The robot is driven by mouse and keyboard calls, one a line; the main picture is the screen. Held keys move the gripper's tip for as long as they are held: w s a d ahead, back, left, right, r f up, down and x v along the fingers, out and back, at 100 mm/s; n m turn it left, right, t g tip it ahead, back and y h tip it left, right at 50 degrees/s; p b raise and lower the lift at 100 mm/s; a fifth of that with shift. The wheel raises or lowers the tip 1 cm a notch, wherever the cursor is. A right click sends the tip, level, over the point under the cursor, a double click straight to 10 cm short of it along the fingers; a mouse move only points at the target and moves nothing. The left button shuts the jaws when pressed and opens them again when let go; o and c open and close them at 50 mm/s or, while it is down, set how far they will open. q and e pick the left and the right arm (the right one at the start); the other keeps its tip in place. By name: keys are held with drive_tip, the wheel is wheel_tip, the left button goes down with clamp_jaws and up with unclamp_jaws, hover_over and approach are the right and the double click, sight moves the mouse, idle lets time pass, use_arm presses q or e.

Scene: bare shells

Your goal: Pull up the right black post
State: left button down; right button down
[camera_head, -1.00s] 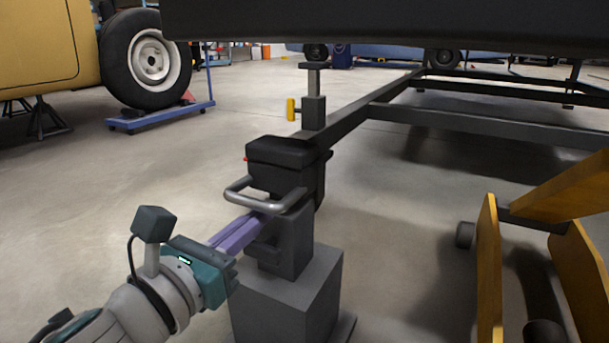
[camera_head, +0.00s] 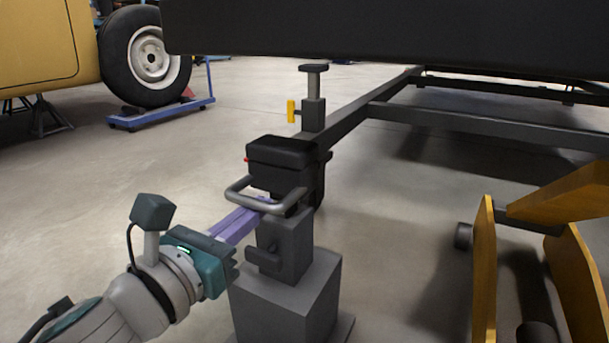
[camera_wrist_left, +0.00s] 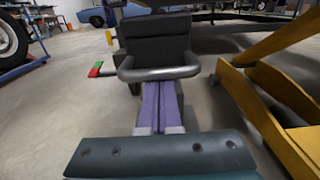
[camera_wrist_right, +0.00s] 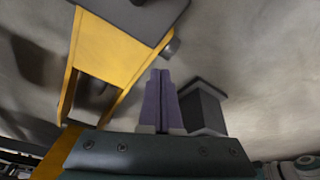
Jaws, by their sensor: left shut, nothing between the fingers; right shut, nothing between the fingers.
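A black block-shaped head (camera_head: 283,152) with a grey loop handle (camera_head: 240,193) sits above a dark grey pedestal (camera_head: 285,300). My left gripper (camera_head: 264,203) is shut and empty; its purple fingers reach under the handle's front bar, tips partly hidden. Whether they touch the bar I cannot tell. The left wrist view also shows the head (camera_wrist_left: 157,43) and handle (camera_wrist_left: 160,73). A dark post (camera_head: 313,112) with a flat top stands farther back. I cannot tell which is the right black post. My right gripper (camera_wrist_right: 159,75) is shut and empty, beside a dark square-ended post (camera_wrist_right: 203,108).
A large black panel (camera_head: 400,38) overhangs the top. A dark frame (camera_head: 470,120) runs behind the head to the back right. A yellow-orange stand (camera_head: 484,270) is at near right. A wheel (camera_head: 150,57) and blue dolly (camera_head: 165,113) are at back left. The left floor is open.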

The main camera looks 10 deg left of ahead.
use_arm(q)
drive_tip(key=shift+r+p, duration=3.9)
drive_tip(key=shift+r, duration=0.75)
drive_tip(key=shift+f+b, duration=1.5)
drive_tip(key=shift+b, duration=0.05)
drive_tip(key=shift+s+a+r, duration=0.1)
drive_tip(key=shift+s+a, duration=0.05)
drive_tip(key=shift+s, duration=0.15)
drive_tip(key=p+v, duration=0.1)
drive_tip(key=v, duration=0.7)
drive_tip(key=shift+s+p, duration=0.2)
drive_tip(key=shift+p, duration=0.2)
